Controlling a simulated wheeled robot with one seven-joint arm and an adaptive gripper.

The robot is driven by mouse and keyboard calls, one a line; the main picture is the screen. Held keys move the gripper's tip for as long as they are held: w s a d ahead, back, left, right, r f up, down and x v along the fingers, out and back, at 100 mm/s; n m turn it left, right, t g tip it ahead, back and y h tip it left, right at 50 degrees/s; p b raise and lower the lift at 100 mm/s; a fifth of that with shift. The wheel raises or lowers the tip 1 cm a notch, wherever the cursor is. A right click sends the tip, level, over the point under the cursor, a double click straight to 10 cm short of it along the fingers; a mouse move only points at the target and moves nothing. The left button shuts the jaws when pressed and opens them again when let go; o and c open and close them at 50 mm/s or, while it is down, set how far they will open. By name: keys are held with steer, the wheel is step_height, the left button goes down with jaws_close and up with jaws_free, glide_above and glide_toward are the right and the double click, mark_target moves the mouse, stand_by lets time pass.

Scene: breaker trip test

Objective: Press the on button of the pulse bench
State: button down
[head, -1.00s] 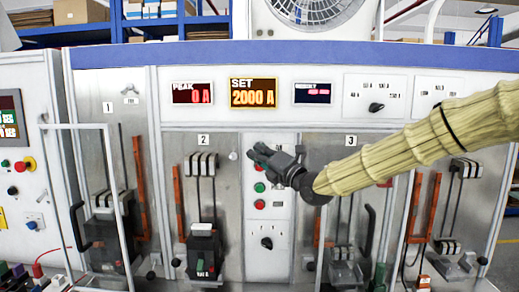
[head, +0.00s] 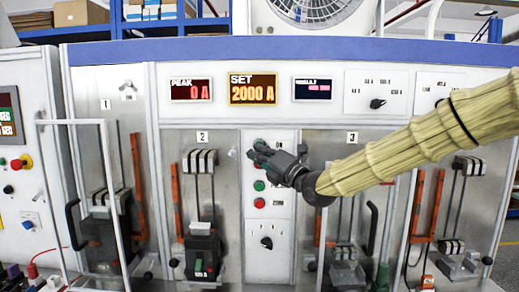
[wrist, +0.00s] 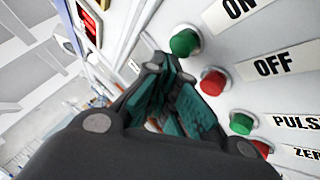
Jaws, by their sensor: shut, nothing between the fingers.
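The pulse bench is a grey-white cabinet with a blue top edge (head: 300,50). Its button column shows close up in the wrist view: a green button by the ON label (wrist: 185,40), a red button by OFF (wrist: 213,81), a green button by PULSE (wrist: 241,123) and a red one below. My gripper (head: 257,153) is in front of the column's upper part in the head view and hides the ON button there. In the wrist view my gripper (wrist: 170,72) is shut and empty, its tips just left of and below the ON button. I cannot tell whether they touch the panel.
Displays above read PEAK 0 A (head: 191,90) and SET 2000 A (head: 253,89). A rotary knob (head: 266,242) sits below the buttons. Breakers stand in bays on both sides, including one in bay 2 (head: 203,250). An open-framed door (head: 108,180) stands at left.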

steer(key=s+b, duration=0.2)
steer(key=s, duration=0.2)
steer(key=shift+s+a+b, duration=0.1)
steer(key=shift+s+b, duration=0.15)
steer(key=shift+b, duration=0.1)
steer(key=shift+f, duration=0.1)
stand_by(0.5)
